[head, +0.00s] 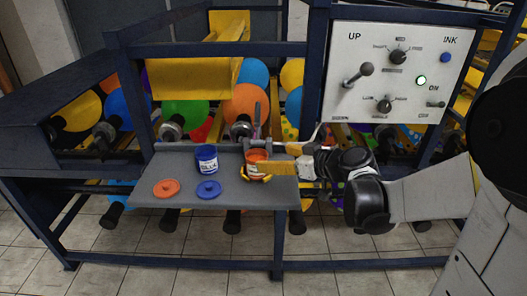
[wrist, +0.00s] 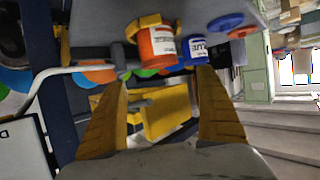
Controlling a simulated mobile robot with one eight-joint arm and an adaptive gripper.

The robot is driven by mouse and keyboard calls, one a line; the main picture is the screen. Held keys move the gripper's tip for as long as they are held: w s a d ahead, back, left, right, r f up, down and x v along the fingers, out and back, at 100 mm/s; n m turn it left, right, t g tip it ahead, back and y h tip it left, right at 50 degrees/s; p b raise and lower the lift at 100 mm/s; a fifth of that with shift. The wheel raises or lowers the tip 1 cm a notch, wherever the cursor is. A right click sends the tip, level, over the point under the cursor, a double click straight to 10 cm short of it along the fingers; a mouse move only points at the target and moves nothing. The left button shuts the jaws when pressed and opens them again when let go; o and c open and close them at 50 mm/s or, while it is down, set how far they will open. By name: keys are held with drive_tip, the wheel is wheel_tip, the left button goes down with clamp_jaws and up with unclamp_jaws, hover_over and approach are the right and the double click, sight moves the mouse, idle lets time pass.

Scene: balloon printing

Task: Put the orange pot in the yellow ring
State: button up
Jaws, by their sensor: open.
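The orange pot (head: 257,155) stands upright on the grey shelf. The yellow ring (head: 246,174) shows low around its base; in the wrist view the ring (wrist: 148,20) sits at the base of the orange pot (wrist: 157,46), so the pot appears to stand in it. Whether it is fully seated I cannot tell. My gripper (head: 264,166) reaches in from the right, with a yellow finger in front of part of the pot in the head view. In the wrist view my gripper (wrist: 161,77) is open and empty, and the pot lies just beyond the fingertips.
A blue pot (head: 207,160) stands left of the orange pot. An orange lid (head: 166,188) and a blue lid (head: 208,190) lie at the shelf's front. A control panel (head: 399,75) is at upper right. Balloons and the dark machine frame are behind. The shelf's left end is clear.

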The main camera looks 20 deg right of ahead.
drive_tip(key=s+a+m+g+h, duration=0.2)
drive_tip(key=s+h, duration=0.1)
drive_tip(key=s, duration=0.8)
drive_tip(key=s+a+m+g+h, duration=0.1)
drive_tip(key=s+m+g+h, duration=0.2)
drive_tip(key=s, duration=0.8)
drive_tip(key=shift+s+a+f, duration=0.3)
drive_tip(key=shift+a+f, duration=0.05)
drive_tip(key=shift+a, duration=0.05)
drive_tip(key=shift+w, duration=0.1)
